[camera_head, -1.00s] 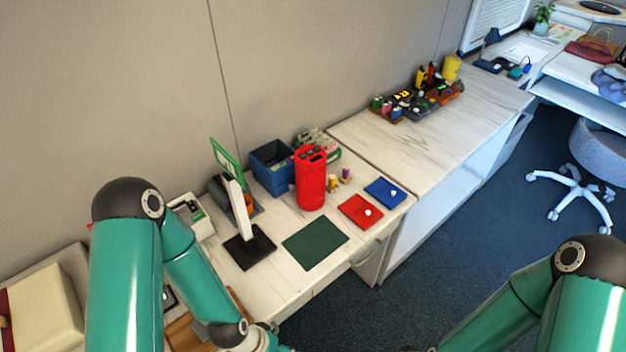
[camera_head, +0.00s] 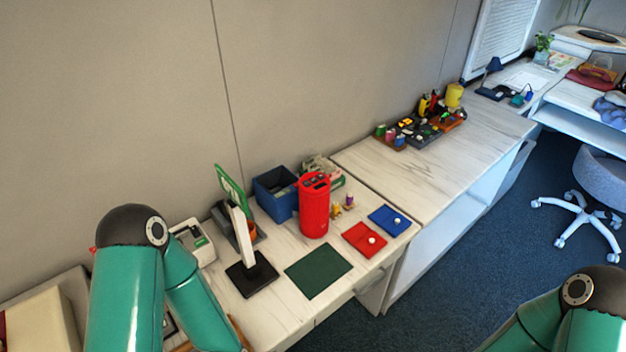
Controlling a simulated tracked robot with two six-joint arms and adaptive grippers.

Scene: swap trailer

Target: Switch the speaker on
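The speaker appears to be the red upright cylinder (camera_head: 314,208) standing on the near white desk, with dark controls on its top. Its switch is too small to make out, and I cannot tell whether it is on. My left arm comes in at the lower left and my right arm at the lower right. Both grippers are below the picture's edge, so neither is in view.
A dark green mat (camera_head: 318,270) lies in front of the cylinder. A blue bin (camera_head: 275,196) stands behind it, and a white stand on a black base (camera_head: 252,276) is to its left. Red (camera_head: 364,240) and blue (camera_head: 389,220) mats lie right. The far counter (camera_head: 440,165) is mostly clear.

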